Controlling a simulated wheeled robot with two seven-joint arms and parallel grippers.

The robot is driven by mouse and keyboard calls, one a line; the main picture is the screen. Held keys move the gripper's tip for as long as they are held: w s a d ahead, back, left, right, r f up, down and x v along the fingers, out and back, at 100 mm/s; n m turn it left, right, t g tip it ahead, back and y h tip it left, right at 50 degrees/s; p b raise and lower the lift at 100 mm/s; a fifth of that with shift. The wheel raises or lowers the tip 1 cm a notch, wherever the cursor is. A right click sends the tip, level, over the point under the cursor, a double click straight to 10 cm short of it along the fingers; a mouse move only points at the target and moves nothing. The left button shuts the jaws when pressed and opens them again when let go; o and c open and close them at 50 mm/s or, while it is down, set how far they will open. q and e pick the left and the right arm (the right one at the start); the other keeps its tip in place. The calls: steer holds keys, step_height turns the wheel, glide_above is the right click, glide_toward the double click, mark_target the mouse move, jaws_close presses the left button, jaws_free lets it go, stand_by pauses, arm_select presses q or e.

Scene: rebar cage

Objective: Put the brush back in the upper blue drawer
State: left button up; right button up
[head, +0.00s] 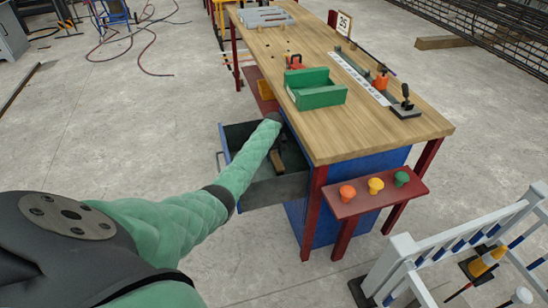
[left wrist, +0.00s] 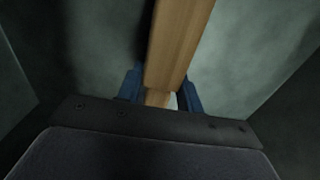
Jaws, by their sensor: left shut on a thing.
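The upper blue drawer (head: 262,196) is pulled out to the left from the blue cabinet under the workbench. Its inside is dark grey, and its grey walls and floor fill the left wrist view (left wrist: 245,55). My left gripper (head: 279,152) reaches into the open drawer from above. It is shut on the brush, whose wooden part (left wrist: 178,45) shows between the blue fingers (left wrist: 158,98) in the left wrist view. In the head view a small brown piece of the brush (head: 277,163) shows inside the drawer. I cannot tell whether it touches the drawer floor. My right gripper is not in view.
The wooden workbench top (head: 370,135) carries a green bin (head: 316,96), a black joystick (head: 405,104) and an orange item (head: 381,80). A red shelf with coloured knobs (head: 376,186) juts out at the near end. White barriers (head: 440,250) stand at lower right.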

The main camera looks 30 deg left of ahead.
arm_select(q)
steer(key=shift+f, duration=0.5)
steer(key=shift+f, duration=0.15)
steer(key=o, duration=1)
steer(key=shift+c, duration=0.2)
